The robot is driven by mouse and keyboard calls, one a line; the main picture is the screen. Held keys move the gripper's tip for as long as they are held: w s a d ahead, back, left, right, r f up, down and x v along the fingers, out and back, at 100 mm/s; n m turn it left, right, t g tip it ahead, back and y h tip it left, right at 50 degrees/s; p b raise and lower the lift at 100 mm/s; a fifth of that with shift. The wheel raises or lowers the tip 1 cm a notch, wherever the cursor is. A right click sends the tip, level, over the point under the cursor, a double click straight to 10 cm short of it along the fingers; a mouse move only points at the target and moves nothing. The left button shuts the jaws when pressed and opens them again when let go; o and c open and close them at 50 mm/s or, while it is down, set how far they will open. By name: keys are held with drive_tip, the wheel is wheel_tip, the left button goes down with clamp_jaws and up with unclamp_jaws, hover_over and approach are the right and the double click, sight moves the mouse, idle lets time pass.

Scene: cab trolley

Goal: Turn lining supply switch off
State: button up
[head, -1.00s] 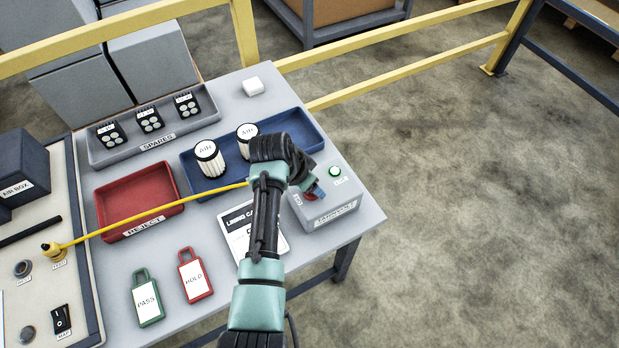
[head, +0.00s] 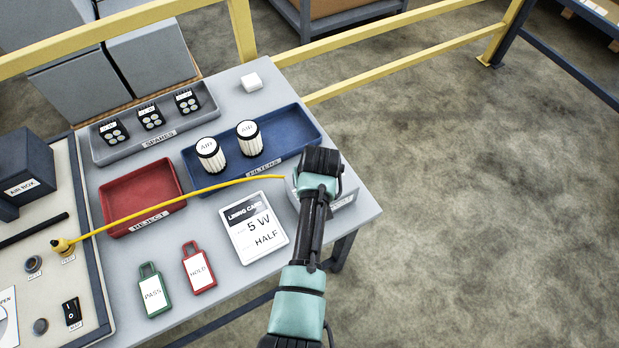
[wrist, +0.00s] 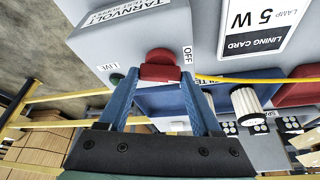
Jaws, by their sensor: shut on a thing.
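The grey lining supply box (wrist: 150,28), labelled TARNVOLT, fills the upper part of the wrist view. It also shows at the table's right corner in the head view (head: 344,196), mostly behind my arm. Its red switch knob (wrist: 160,66) sits between the blue fingers of my gripper (wrist: 160,84), which is shut on it. An OFF label lies just right of the knob in the wrist view. A green lamp (wrist: 116,79) by the LIVE label is partly covered by the left finger; I cannot tell if it is lit. The head view hides the fingers and knob.
A yellow cable (head: 190,193) runs across the table to near the box. The lining card (head: 255,228) lies left of my arm. The blue filters tray (head: 285,140) with two filters is behind. A yellow rail (head: 400,62) runs beyond the table.

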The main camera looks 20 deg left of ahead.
drive_tip(key=shift+w+n+g+y+b, duration=0.1)
drive_tip(key=shift+n+g+y+b, duration=0.45)
drive_tip(key=shift+n, duration=1.35)
drive_tip(key=o, duration=1.4)
drive_tip(key=shift+d+r, duration=0.1)
drive_tip(key=v, duration=1.2)
drive_tip(key=shift+r, duration=0.35)
